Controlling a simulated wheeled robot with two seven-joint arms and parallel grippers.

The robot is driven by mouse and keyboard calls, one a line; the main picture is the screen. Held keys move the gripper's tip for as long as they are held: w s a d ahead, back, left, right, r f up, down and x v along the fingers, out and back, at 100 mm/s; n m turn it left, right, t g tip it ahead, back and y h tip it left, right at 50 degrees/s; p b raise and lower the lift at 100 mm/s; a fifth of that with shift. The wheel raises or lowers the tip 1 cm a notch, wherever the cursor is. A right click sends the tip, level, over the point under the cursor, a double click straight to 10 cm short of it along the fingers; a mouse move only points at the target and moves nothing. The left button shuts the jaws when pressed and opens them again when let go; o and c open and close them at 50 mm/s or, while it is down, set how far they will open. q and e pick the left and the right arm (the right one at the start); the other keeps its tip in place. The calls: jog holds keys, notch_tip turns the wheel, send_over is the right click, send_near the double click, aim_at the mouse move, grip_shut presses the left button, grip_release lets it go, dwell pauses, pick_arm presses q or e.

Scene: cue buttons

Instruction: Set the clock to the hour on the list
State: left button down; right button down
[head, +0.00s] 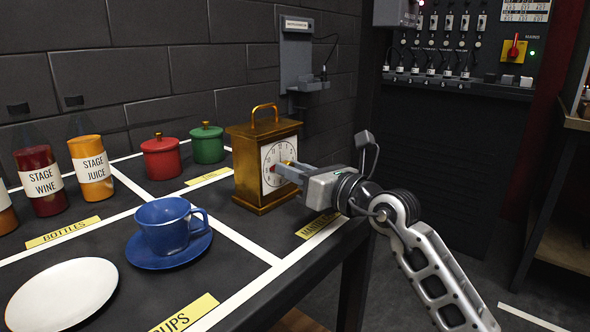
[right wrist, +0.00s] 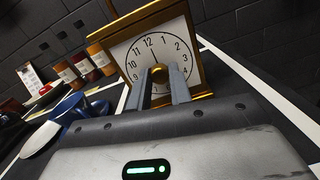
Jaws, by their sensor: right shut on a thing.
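The clock (head: 246,187) is a gold, box-shaped mantel clock with a top handle and a white numbered face. It stands upright on the dark table. My right gripper (head: 281,168) reaches in from the right, its fingers at the middle of the clock face. In the right wrist view the fingertips (right wrist: 160,75) are closed around a small brass knob at the centre of the face (right wrist: 181,52). The fingers hide the lower middle of the dial. One dark hand shows near the 12; the other cannot be made out. My left gripper is not in view.
A blue cup (head: 165,225) on a saucer, a white plate (head: 63,296), red (head: 161,158) and green (head: 207,145) pots and several bottles stand left of the clock. A printed sheet (head: 525,9), too small to read, hangs above the switch panel. White lines divide the table.

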jog(key=c, duration=1.3)
grip_release()
jog(key=shift+d, duration=0.1)
jog(key=p+v, duration=0.1)
jog(key=v, duration=1.5)
jog(key=shift+r, duration=0.1)
